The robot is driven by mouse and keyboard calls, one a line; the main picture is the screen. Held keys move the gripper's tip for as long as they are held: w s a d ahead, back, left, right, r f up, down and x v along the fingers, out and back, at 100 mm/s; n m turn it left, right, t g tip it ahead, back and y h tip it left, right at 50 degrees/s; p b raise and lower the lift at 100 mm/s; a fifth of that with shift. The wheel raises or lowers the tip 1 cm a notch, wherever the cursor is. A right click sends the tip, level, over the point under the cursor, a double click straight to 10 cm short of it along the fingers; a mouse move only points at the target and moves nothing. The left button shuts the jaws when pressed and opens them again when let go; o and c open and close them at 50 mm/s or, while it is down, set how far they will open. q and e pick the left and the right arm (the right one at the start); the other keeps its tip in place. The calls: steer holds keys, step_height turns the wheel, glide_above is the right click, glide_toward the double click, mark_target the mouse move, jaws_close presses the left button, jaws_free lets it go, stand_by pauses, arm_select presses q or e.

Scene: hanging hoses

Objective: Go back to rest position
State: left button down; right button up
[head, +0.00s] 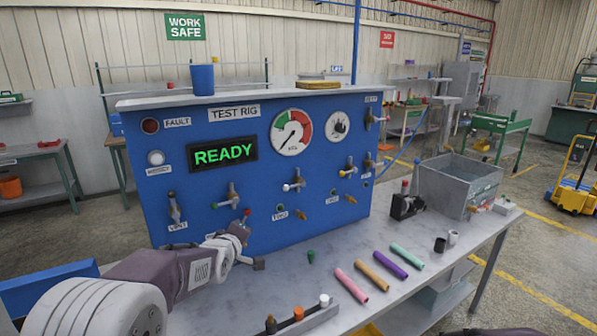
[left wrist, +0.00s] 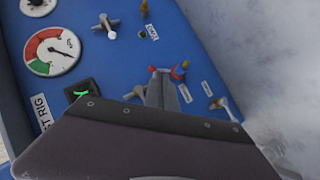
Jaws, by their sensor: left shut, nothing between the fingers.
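My left gripper (head: 246,248) is in front of the lower left of the blue test rig (head: 330,180), above the grey bench. It is shut with nothing held. In the left wrist view its closed fingers (left wrist: 163,92) point at the blue panel, near a red-tipped fitting (left wrist: 179,72). In the head view a red-tipped fitting (head: 244,215) shows just behind the gripper; I cannot tell whether they touch. The rig's display (head: 222,152) reads READY in green. My right gripper is not in view.
Pink (head: 351,285), orange (head: 372,275), purple (head: 391,264) and teal (head: 408,256) tubes lie on the bench (head: 420,290). A rack (head: 300,322) with coloured plugs is in front. A grey metal bin (head: 458,186) stands at right.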

arm_select(q)
steer(key=s+f+m+g, duration=0.4)
steer(key=s+f, duration=0.2)
steer(key=s, duration=0.4)
steer(key=s+f+m+g, duration=0.4)
steer(key=s+f, duration=0.3)
steer(key=s, duration=0.4)
steer(key=s+d+f+m+g, duration=0.1)
steer(key=s+f+m+g, duration=0.2)
steer(key=s+f, duration=0.3)
steer(key=s+m, duration=0.1)
steer(key=s, duration=0.4)
steer(key=shift+f+g, duration=0.3)
steer(key=shift+g, duration=0.1)
steer(key=shift+d, duration=0.1)
